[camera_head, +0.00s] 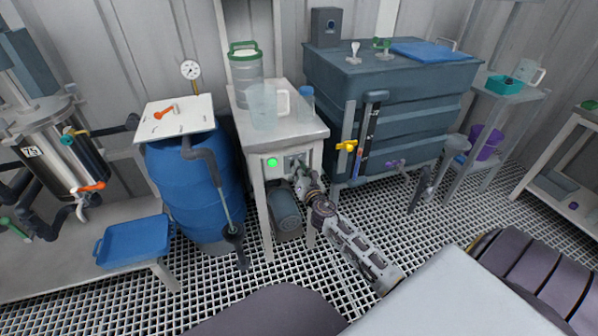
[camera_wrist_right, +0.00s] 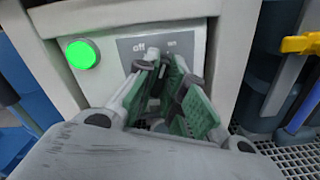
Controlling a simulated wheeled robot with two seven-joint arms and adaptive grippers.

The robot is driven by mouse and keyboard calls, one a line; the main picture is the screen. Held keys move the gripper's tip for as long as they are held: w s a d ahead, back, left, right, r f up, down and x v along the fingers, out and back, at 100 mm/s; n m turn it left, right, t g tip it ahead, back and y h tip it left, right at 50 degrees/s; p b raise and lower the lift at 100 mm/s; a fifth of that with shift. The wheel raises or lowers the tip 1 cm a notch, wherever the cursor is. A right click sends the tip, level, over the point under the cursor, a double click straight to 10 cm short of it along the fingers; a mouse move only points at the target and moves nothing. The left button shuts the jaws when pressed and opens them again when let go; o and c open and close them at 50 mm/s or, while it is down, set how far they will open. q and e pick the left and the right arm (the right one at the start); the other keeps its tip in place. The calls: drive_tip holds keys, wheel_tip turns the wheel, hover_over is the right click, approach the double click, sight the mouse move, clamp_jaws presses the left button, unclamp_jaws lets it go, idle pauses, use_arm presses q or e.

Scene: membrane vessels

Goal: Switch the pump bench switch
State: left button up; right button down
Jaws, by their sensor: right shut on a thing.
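The pump bench (camera_head: 290,118) is a pale stand between a blue barrel and a large grey-blue tank. Its front panel carries a lit green lamp (camera_head: 272,162) and, to the right of it, a grey switch plate (camera_head: 289,157). In the right wrist view the plate (camera_wrist_right: 196,50) reads "off" on the left and "on" on the right, and the lamp (camera_wrist_right: 82,54) glows green. My right gripper (camera_head: 297,172) is at the plate, its green-padded fingers (camera_wrist_right: 162,68) shut on the switch. The fingers hide most of the switch, so its position is unclear. My left gripper is out of view.
A clear jug (camera_head: 264,106), a green-lidded container (camera_head: 245,62) and a blue-capped bottle (camera_head: 306,98) stand on the bench. A pump motor (camera_head: 284,213) sits below the panel. The blue barrel (camera_head: 190,190) is close on the left, the tank (camera_head: 415,110) on the right.

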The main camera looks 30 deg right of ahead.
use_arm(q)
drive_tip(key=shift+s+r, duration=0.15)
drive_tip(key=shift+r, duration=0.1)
use_arm(e)
drive_tip(key=shift+m, duration=0.7)
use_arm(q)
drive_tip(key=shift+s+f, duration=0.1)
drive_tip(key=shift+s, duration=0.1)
use_arm(e)
drive_tip(key=c, duration=1.6)
unclamp_jaws()
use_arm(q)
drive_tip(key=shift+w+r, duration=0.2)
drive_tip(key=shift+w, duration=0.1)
use_arm(e)
drive_tip(key=shift+o, duration=0.5)
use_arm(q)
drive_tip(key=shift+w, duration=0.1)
